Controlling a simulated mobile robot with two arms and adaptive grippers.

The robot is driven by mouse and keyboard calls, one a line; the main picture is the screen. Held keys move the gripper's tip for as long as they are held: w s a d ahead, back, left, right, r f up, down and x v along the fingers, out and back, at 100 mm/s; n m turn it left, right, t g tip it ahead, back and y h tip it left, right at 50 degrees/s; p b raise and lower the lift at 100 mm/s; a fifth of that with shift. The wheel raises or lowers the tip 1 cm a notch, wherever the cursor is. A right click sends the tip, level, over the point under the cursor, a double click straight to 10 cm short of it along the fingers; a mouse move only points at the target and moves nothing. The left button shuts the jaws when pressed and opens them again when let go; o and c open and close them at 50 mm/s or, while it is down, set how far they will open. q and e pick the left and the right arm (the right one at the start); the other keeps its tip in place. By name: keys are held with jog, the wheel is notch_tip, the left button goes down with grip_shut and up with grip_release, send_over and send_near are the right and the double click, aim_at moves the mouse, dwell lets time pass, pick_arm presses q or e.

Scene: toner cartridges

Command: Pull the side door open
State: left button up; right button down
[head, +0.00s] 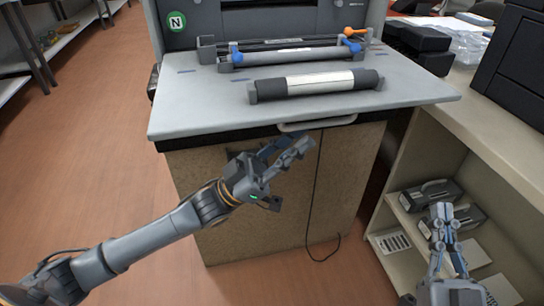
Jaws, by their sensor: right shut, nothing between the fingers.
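A wide grey panel (190,109), which looks like the printer's door, lies flat and lowered in front of the printer (205,20). A pale loop handle (317,123) sits at its front edge. My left gripper (298,143) is just below and in front of the handle, its fingers apart and pointing up and right. I see nothing between them, and I cannot tell whether a fingertip touches the handle. My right gripper (441,211) is shut and empty at the lower right, in front of the shelf unit, well away from the panel.
A dark cartridge with a white label (318,82) lies on the panel, with a blue-ended grey unit (290,56) behind it. A brown cabinet (240,225) stands below, with a hanging black cable. Shelves at the right hold cartridges (430,194). Floor at the left is clear.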

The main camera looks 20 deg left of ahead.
pick_arm(q)
jog(key=v, duration=0.7)
jog(key=shift+a+f, duration=0.1)
